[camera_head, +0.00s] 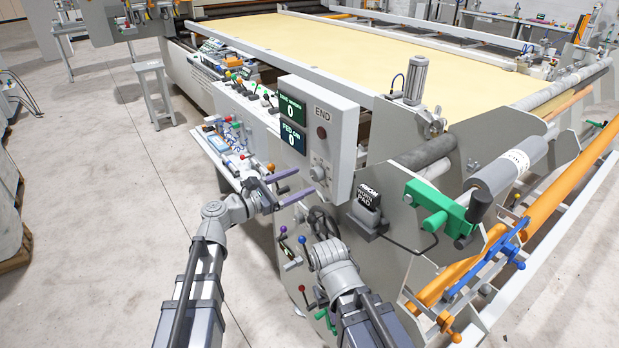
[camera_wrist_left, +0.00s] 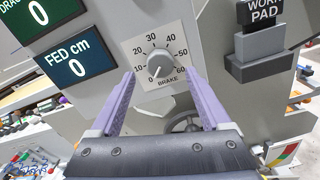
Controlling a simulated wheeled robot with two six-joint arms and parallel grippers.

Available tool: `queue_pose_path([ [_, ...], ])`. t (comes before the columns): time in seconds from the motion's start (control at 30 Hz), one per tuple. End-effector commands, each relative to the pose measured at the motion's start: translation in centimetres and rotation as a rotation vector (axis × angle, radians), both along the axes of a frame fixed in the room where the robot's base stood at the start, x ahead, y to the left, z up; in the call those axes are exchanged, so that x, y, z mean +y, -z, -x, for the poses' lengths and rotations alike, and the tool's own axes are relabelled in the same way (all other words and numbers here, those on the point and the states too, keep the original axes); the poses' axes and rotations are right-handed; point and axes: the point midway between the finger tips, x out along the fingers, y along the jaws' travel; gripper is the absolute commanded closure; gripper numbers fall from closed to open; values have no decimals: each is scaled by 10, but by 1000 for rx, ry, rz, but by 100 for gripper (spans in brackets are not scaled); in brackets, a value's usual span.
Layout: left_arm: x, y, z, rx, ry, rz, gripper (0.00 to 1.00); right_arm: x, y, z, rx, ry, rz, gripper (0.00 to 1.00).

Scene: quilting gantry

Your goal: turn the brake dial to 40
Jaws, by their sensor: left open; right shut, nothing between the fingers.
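The brake dial is a grey round knob (camera_wrist_left: 160,63) on a white scale plate marked 0 to 60, labelled BRAKE. In the left wrist view its pale pointer mark aims to the lower left, at about 0. In the head view the dial (camera_head: 318,173) is on the lower face of the grey END box. My left gripper (camera_head: 306,178) is open, its purple fingers spread to either side below the knob in the left wrist view (camera_wrist_left: 161,78), with nothing between them. My right gripper (camera_head: 321,229) is shut and empty, lower down, in front of the side plate; its fingertips are hard to make out.
A tool shelf (camera_head: 225,150) is at left. Open floor lies further left.

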Motion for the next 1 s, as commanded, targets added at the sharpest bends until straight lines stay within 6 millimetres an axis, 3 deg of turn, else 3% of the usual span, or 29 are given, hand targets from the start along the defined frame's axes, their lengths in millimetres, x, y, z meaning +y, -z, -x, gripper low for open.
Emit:
queue_pose_path([
  [0.3,-30,0,-22,-1,2,-1,19,0,0,0,0,0,0,100],
  [0.67,-33,0,-23,-1,0,-2,19,0,0,0,0,0,0,100],
  [1.0,-32,0,-23,-1,0,-2,57,0,0,0,0,0,0,100],
])
